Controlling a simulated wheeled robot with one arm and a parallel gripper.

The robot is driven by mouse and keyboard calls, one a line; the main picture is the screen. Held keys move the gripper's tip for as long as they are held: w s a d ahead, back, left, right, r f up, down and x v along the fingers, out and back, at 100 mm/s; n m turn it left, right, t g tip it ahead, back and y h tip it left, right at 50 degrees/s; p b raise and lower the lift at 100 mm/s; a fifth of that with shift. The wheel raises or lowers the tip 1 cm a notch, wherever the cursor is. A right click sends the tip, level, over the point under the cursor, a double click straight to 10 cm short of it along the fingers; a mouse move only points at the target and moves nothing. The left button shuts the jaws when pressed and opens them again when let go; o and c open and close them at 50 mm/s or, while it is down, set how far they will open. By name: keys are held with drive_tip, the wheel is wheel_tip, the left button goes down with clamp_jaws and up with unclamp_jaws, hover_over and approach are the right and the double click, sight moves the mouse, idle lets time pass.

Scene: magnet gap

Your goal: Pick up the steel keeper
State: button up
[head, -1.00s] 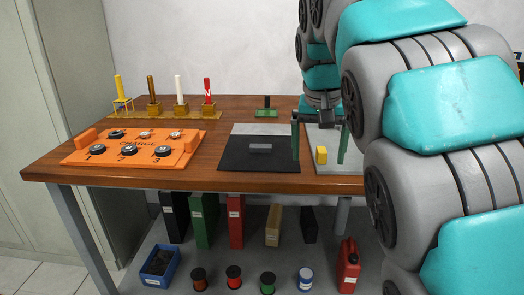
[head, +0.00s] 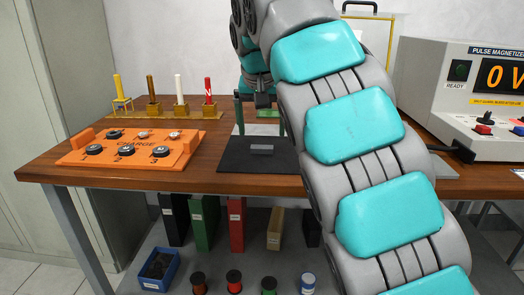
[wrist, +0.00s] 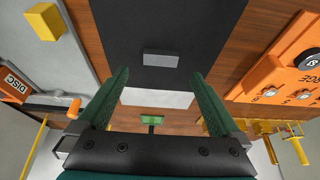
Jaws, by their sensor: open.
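The steel keeper (head: 262,149) is a small grey bar lying flat on a black mat (head: 236,164) on the wooden bench. In the wrist view the keeper (wrist: 161,59) shows whole, beyond my fingertips and roughly midway between them. My gripper (head: 260,120) is above the mat's far part, its two green fingers spread and empty, apart from the keeper. In the wrist view my open gripper (wrist: 158,82) frames the mat and the light plate (wrist: 157,97) beside it. My arm hides the right part of the mat in the head view.
An orange charge tray (head: 135,148) with several round pieces stands left of the mat. Several coloured posts (head: 180,92) stand behind it. A pulse magnetizer (head: 470,95) is at the right. The wrist view shows a yellow block (wrist: 45,22) on a grey plate.

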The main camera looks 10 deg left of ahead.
sight(262, 147)
drive_tip(key=shift+x, duration=2.7)
drive_tip(key=shift+w+r, duration=0.1)
drive_tip(key=c, duration=1.5)
drive_tip(key=shift+r, duration=0.1)
